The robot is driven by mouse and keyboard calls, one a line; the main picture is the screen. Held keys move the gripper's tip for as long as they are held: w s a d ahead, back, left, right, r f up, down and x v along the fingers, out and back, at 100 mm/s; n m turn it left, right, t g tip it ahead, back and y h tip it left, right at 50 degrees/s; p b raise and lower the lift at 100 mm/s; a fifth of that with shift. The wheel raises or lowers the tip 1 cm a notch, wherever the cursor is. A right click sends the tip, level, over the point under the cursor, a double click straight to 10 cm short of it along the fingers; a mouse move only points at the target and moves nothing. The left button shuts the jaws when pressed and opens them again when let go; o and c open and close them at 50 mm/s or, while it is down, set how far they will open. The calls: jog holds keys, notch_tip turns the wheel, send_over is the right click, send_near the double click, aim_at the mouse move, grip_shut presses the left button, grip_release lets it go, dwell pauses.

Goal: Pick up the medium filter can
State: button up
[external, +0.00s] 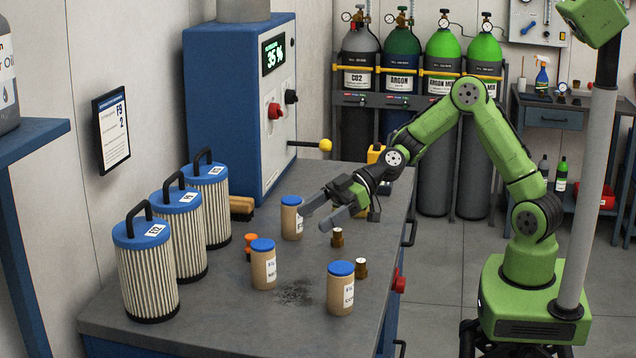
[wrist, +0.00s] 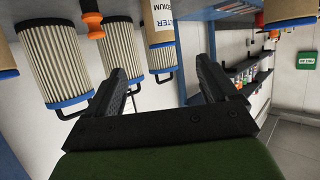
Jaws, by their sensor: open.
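The medium filter can (external: 263,268) is a tan cylinder with a blue lid and white label, upright on the grey bench. Its label reads "MEDIUM" in the wrist view (wrist: 160,32), where the scene appears upside down and the can shows between my fingers, beyond them. My gripper (external: 320,215) is open and empty, above the bench, to the can's upper right in the external view. Two similar cans stand nearby: one behind (external: 291,219), close to a fingertip, and one at front right (external: 340,291).
Three pleated filter cartridges with blue tops and black handles, such as the front one (external: 147,275), stand along the left. Small brass pieces (external: 361,268) and an orange piece (external: 251,240) sit near the cans. A brush (external: 241,208) and blue cabinet (external: 225,110) are behind.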

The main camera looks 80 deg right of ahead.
aim_at(252, 261)
jog(key=x, duration=1.5)
jog(key=shift+w+a+f, duration=0.2)
jog(key=shift+f, duration=0.1)
jog(key=shift+s+d, duration=0.1)
jog(key=shift+c, duration=0.6)
jog(key=c, duration=1)
